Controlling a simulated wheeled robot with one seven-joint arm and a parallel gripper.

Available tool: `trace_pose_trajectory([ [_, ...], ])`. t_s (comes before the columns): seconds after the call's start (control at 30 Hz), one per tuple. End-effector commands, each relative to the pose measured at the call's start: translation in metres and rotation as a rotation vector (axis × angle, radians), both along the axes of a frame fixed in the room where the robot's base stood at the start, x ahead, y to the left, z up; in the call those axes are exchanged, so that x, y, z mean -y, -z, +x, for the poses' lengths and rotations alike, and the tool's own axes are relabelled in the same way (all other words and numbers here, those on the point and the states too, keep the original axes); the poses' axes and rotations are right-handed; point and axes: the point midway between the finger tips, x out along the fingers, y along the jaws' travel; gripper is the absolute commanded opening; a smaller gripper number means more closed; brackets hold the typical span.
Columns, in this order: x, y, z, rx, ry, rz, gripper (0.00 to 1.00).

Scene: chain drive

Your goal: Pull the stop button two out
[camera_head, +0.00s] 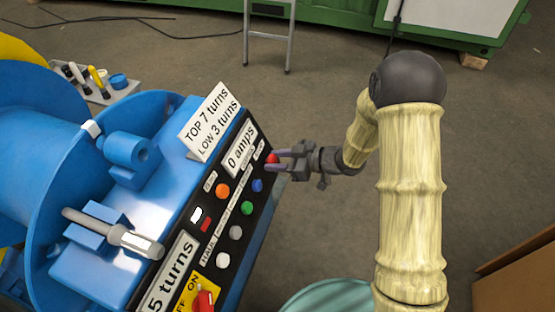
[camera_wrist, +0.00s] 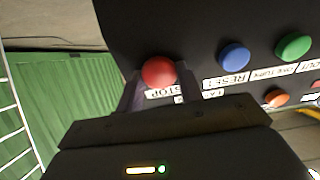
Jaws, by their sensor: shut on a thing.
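The stop button two is a red round button (camera_head: 271,158) at the upper right corner of the black control panel. It shows larger in the wrist view (camera_wrist: 158,71), above a white label reading STOP. My gripper (camera_head: 275,161) reaches it from the right, with one finger on each side of the button. In the wrist view the fingers (camera_wrist: 159,90) close on the button's sides. The button is still at the panel; how far it stands out cannot be told.
A blue button (camera_wrist: 234,55) and a green button (camera_wrist: 293,47) sit beside it on the panel. An orange button (camera_head: 222,190) and a red ON/OFF switch (camera_head: 203,301) are lower. A blue drum machine (camera_head: 60,160) fills the left.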

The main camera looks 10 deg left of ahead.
Motion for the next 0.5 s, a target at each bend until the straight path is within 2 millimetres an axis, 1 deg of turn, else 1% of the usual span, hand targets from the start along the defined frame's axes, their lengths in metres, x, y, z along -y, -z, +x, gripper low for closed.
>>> trace_pose_trajectory([
  [0.27, 0.010, -0.007, 0.000, -0.002, 0.003, -0.001, 0.00],
  [0.5, 0.012, -0.006, 0.000, 0.000, 0.002, 0.000, 0.00],
])
